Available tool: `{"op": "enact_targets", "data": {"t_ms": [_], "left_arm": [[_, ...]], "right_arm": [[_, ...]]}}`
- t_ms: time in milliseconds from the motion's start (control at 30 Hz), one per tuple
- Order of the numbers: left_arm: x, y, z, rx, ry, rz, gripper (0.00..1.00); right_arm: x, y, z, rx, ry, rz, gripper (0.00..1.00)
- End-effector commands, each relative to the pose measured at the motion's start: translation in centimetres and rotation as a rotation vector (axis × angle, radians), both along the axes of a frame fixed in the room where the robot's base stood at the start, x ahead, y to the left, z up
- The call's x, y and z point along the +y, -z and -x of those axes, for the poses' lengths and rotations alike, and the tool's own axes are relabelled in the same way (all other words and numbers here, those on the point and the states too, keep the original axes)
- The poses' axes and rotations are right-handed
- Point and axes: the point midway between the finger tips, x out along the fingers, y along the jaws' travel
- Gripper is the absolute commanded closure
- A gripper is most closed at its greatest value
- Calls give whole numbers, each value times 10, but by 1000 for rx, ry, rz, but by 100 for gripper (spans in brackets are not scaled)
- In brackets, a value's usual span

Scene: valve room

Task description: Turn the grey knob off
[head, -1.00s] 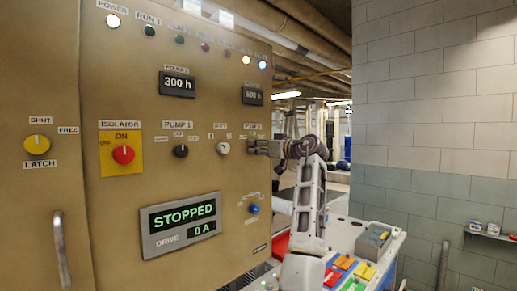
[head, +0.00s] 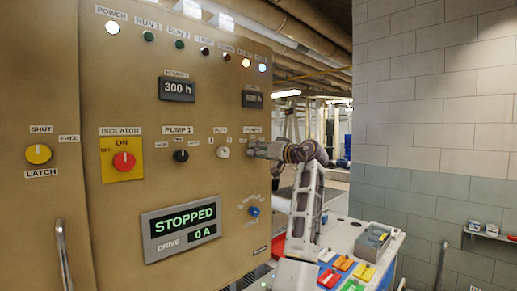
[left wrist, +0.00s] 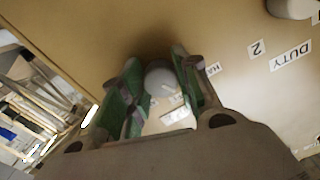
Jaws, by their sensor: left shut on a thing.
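The grey knob (left wrist: 160,77) is on the beige panel, between the green-padded fingers of my left gripper (left wrist: 157,92) in the left wrist view. The fingers are shut on it from both sides. In the head view my left gripper (head: 253,149) is at the panel's right part, just right of the pale duty knob (head: 223,152), and covers the grey knob. Which label the grey knob points to, I cannot tell. A label (left wrist: 211,69) beside the fingers is partly hidden. My right gripper is not in view.
The panel also carries a black pump 1 knob (head: 181,156), a red isolator knob (head: 124,161), a yellow latch knob (head: 38,154), a blue knob (head: 254,211) and a display reading STOPPED (head: 184,220). A bench with coloured pieces (head: 344,263) stands below right.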

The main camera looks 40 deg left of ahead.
Motion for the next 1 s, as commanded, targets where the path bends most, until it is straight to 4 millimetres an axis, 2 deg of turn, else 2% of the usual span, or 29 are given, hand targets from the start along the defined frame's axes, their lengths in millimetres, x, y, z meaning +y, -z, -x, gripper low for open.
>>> {"op": "enact_targets", "data": {"t_ms": [200,500,800,1000], "left_arm": [[0,-3,0,176,0,-16,92],[0,-3,0,371,1,-34,92],[0,-2,0,458,1,-42,92],[0,-2,0,467,1,-43,92]], "right_arm": [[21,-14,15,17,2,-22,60],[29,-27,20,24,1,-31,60],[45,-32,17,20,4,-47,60],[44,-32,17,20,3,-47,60]]}}
